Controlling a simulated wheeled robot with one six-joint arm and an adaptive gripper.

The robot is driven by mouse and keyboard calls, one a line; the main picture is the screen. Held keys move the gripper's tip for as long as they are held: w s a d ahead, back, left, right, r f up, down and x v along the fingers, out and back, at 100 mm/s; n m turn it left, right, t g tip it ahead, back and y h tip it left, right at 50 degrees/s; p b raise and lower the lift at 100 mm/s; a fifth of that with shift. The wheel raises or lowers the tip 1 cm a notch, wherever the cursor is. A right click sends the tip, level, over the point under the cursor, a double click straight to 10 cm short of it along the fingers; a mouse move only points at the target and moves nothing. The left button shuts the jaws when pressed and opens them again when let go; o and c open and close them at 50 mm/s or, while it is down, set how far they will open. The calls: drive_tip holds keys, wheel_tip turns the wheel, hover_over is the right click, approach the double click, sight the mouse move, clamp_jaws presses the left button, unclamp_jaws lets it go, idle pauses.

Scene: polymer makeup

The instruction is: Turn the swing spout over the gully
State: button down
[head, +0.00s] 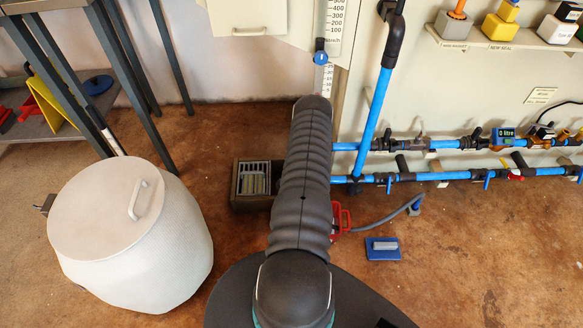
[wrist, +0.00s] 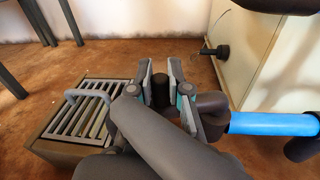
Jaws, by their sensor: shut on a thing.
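The gully (head: 250,202) is a brown box with a slotted grate, on the floor left of my arm in the head view. It shows at the left in the wrist view (wrist: 50,145), with a grey handle-like loop over its grate. My gripper (wrist: 161,75) is shut on a dark upright cylinder (wrist: 160,93), which looks like part of the swing spout. The cylinder stands to the right of the grate. A dark fitting (wrist: 212,108) and a blue pipe (wrist: 272,123) lie just right of the fingers. My arm hides the gripper and spout in the head view.
Blue pipes with valves (head: 440,176) run along the cream panel at right. A white lidded bin (head: 180,245) stands at left. A red object (head: 342,217) with a grey hose and a blue block (head: 382,248) are right of my arm. Floor at lower right is clear.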

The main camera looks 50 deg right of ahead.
drive_tip(key=shift+d, duration=0.15)
drive_tip(key=c, duration=1.1)
unclamp_jaws()
drive_tip(key=shift+r, duration=0.25)
wheel_tip(320, 180, up, 10)
drive_tip(key=shift+f, duration=0.2)
drive_tip(key=shift+c, duration=0.2)
